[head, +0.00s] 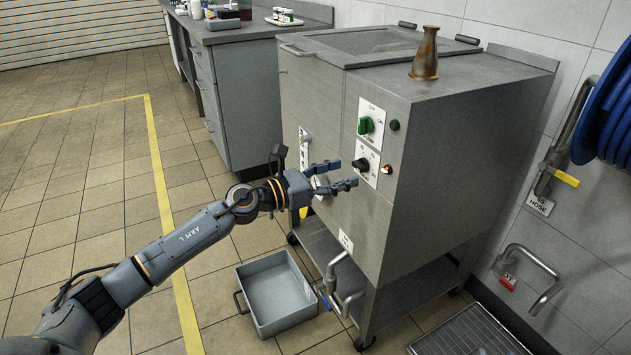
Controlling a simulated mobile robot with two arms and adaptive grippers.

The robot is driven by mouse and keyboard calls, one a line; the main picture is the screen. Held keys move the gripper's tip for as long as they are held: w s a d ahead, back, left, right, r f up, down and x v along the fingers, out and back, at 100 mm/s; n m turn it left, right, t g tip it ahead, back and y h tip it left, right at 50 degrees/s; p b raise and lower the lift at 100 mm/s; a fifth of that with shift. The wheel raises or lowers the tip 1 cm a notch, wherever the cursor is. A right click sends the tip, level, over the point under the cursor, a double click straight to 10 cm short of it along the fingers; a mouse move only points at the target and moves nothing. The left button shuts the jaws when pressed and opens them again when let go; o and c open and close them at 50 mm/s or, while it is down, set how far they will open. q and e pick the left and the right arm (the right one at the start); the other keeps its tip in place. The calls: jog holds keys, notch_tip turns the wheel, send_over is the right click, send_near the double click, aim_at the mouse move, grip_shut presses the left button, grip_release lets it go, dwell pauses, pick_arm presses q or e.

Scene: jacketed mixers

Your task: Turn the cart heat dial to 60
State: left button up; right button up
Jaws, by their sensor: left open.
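The steel cart (455,155) stands in the middle with its control panels on the front face. A black dial (361,164) sits on the lower white panel (367,158); its scale is too small to read. A green switch knob (366,125) is on the panel above, marked OFF and ON. A small lamp (387,169) glows orange right of the black dial. My left gripper (347,174) is open, its fingers pointing right at the cart front, just below and left of the black dial. It appears empty, and contact with the dial cannot be told. My right gripper is not in view.
A grey pan (277,292) lies on the floor below my left arm. A brass vessel (425,54) stands on the cart top. A drain valve (340,290) juts from the cart's lower front. A counter (245,95) stands behind; a blue hose reel (607,115) hangs at right.

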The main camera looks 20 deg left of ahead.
pick_arm(q)
jog(key=v, duration=0.8)
jog(key=shift+s+a, duration=0.1)
jog(key=shift+s, duration=0.05)
